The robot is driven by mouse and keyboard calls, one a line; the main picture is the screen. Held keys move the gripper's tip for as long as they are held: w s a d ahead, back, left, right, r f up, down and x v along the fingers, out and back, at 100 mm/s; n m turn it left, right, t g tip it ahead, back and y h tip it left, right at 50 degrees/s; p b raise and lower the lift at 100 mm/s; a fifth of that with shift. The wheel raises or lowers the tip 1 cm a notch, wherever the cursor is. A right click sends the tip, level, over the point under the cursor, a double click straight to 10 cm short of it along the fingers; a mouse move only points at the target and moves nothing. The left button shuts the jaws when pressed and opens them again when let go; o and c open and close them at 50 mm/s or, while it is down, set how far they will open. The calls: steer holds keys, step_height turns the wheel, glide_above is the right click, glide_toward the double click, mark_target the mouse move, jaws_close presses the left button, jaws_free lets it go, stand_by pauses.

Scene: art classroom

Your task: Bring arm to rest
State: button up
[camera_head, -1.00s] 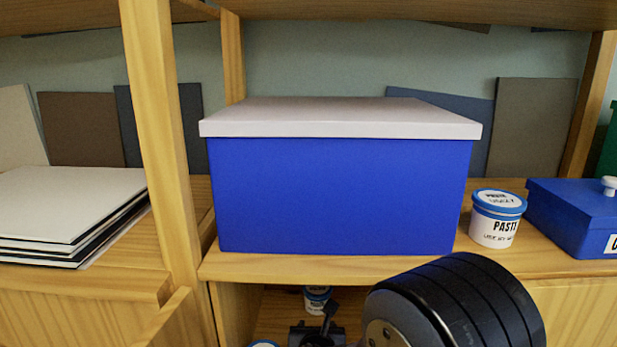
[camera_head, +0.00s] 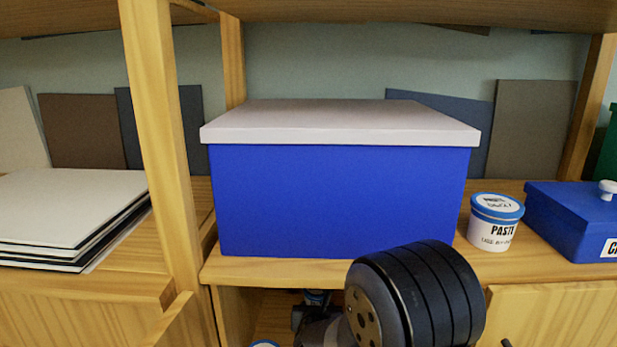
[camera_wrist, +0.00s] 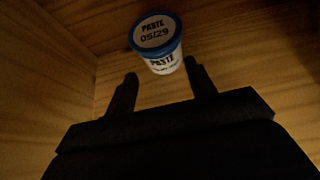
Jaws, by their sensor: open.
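My gripper (camera_wrist: 160,88) is open in the wrist view, its two dark fingers apart with nothing between them. A small white paste tub (camera_wrist: 165,62) with a blue-rimmed lid stands just beyond the fingertips, inside a dim wooden compartment. In the head view my arm is at the bottom centre, in front of the compartment under the shelf. The gripper's fingers are hidden there.
A large blue box (camera_head: 340,200) with a pale lid stands on the shelf (camera_head: 300,270) above the compartment. Right of it are another paste tub (camera_head: 495,222) and a small blue lidded box (camera_head: 572,225). A wooden post (camera_head: 160,150) and stacked boards (camera_head: 70,220) are at left.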

steer(key=f+b, duration=0.1)
steer(key=w+f, duration=0.1)
steer(key=f, duration=0.1)
steer(key=f+b, duration=0.1)
steer(key=f, duration=0.1)
steer(key=shift+w+f+b, duration=0.2)
steer(key=shift+w+b, duration=0.15)
steer(key=w+p, duration=0.1)
steer(key=w+r+p, duration=0.1)
steer(key=w+p, duration=0.1)
steer(key=shift+r, duration=0.1)
steer(key=shift+s, duration=0.55)
steer(key=shift+s+b, duration=0.3)
steer(key=shift+s, duration=0.2)
